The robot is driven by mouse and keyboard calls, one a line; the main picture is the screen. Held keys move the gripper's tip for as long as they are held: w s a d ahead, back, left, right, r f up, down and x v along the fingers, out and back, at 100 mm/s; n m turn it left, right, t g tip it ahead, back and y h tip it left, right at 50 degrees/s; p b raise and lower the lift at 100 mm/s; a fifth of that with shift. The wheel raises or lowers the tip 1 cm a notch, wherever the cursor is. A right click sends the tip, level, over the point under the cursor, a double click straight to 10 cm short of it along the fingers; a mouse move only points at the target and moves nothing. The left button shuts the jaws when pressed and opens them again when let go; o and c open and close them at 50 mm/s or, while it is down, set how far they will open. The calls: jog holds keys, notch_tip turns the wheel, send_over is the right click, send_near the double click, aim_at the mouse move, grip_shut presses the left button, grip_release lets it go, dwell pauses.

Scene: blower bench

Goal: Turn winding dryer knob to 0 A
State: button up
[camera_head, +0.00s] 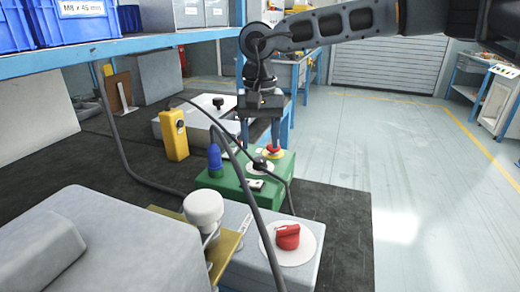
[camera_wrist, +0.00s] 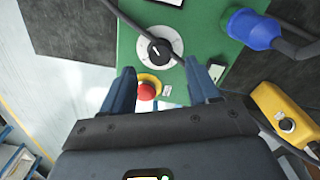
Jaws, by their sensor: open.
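A green box (camera_head: 240,190) lies on the dark bench mat. On its top is a black knob with a white pointer line on a round white dial; the knob shows in the wrist view (camera_wrist: 159,49) and small in the head view (camera_head: 262,163). The dial's figures are too small to read. My gripper (camera_head: 261,147) points down above the box's far end. In the wrist view my gripper (camera_wrist: 160,68) is open, its fingers apart and empty. The knob appears just beyond the fingertips, with a red stop button (camera_wrist: 147,91) on a yellow base between the fingers.
A blue plug (camera_head: 215,160) with a cable stands on the green box. Nearer is a grey box with a red knob (camera_head: 287,237) on a white disc. A yellow handheld unit (camera_head: 174,135) stands left. Black cables arch across the bench. Open floor lies right.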

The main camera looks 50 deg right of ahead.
aim_at(260, 159)
jog(key=shift+r, duration=1.55)
